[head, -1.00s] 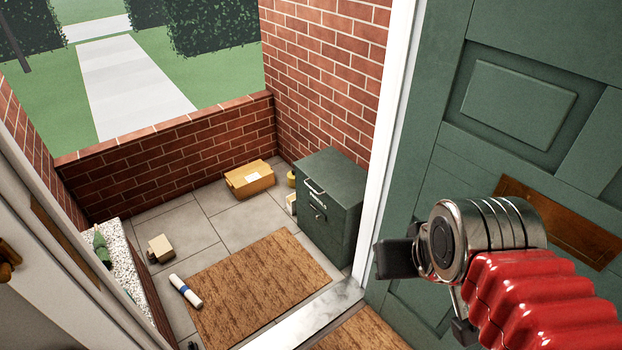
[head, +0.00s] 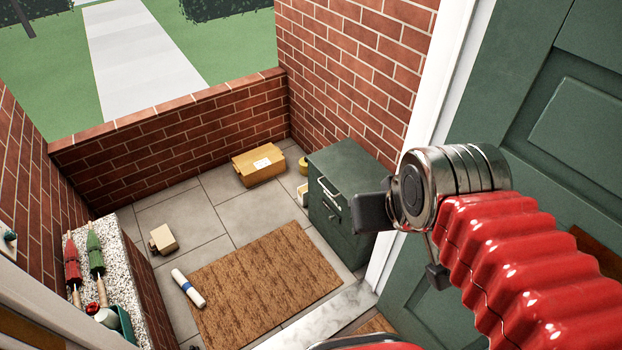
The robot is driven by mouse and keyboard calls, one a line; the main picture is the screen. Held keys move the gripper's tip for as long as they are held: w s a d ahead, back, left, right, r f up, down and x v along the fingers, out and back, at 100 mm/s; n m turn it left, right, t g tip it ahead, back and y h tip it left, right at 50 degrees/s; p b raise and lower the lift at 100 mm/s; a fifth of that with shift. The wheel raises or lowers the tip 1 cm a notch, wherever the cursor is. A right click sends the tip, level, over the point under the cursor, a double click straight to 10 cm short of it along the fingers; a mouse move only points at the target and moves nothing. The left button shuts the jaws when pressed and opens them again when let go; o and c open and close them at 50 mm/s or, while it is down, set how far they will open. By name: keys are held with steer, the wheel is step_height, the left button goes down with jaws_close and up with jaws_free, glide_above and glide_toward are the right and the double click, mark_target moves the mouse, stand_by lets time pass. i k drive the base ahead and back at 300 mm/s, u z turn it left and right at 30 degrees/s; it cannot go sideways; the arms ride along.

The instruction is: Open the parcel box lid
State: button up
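The parcel box (head: 335,222) is a dark green cabinet standing against the brick wall at the right of the porch. Its lid (head: 350,160) is the flat top and looks shut. A light handle (head: 328,190) is on its front near the top, with a smaller fitting below. My gripper (head: 405,235) is in the foreground at the right, on my red ribbed arm. One dark finger overlaps the right side of the box in the picture, but the gripper appears much nearer to me. Its fingers seem spread, one at the left and one below, with nothing seen between them.
A doormat (head: 265,285) lies in front of the box, with a rolled paper (head: 188,288) beside it. A small carton (head: 163,239) and a larger parcel (head: 258,165) sit on the tiles. The white door frame (head: 425,130) and green door (head: 560,120) are at the right.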

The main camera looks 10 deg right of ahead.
mark_target(352, 170)
steer(key=u, duration=0.3)
steer(key=i, duration=0.75)
steer(key=u, duration=0.5)
steer(key=i, duration=0.6)
steer(key=u, duration=0.75)
steer(key=i, duration=0.35)
steer(key=u, duration=0.1)
